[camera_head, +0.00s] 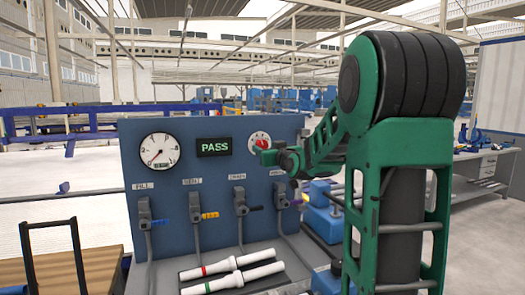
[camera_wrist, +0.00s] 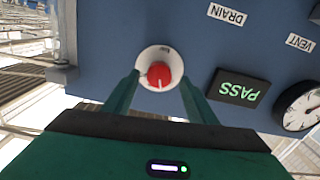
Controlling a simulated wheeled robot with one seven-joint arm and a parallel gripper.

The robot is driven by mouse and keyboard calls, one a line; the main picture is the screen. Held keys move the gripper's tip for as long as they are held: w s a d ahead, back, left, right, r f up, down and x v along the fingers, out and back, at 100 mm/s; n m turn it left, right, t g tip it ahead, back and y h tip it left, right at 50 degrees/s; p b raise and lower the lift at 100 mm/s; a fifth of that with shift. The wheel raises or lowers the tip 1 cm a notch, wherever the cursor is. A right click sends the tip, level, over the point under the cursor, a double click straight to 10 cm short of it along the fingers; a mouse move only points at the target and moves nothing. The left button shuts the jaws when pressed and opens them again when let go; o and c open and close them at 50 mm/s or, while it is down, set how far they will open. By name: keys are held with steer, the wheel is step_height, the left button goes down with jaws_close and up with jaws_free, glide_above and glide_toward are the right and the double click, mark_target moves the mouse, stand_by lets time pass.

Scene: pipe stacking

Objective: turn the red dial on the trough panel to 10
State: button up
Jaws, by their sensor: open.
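The red dial (camera_head: 260,140) sits on a white round plate at the upper right of the blue trough panel (camera_head: 200,170). In the wrist view the dial (camera_wrist: 160,75) is a red knob with a small white mark; the plate's printing is too small to read. My gripper (camera_wrist: 160,83) is open, with one green finger on each side of the dial. I cannot tell whether the fingers touch it. In the head view my gripper (camera_head: 270,158) is just in front of and below the dial, hiding its lower edge.
A green PASS display (camera_head: 214,146) and a round gauge (camera_head: 159,151) are left of the dial. Below them is a row of labelled valves (camera_head: 240,200) with coloured handles. Two white pipes (camera_head: 233,264) lie at the panel's foot. A black-framed cart (camera_head: 52,250) stands at left.

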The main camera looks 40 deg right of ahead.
mark_target(262, 145)
steer(key=shift+x, duration=1.2)
steer(key=c, duration=1.1)
steer(key=shift+o, duration=0.2)
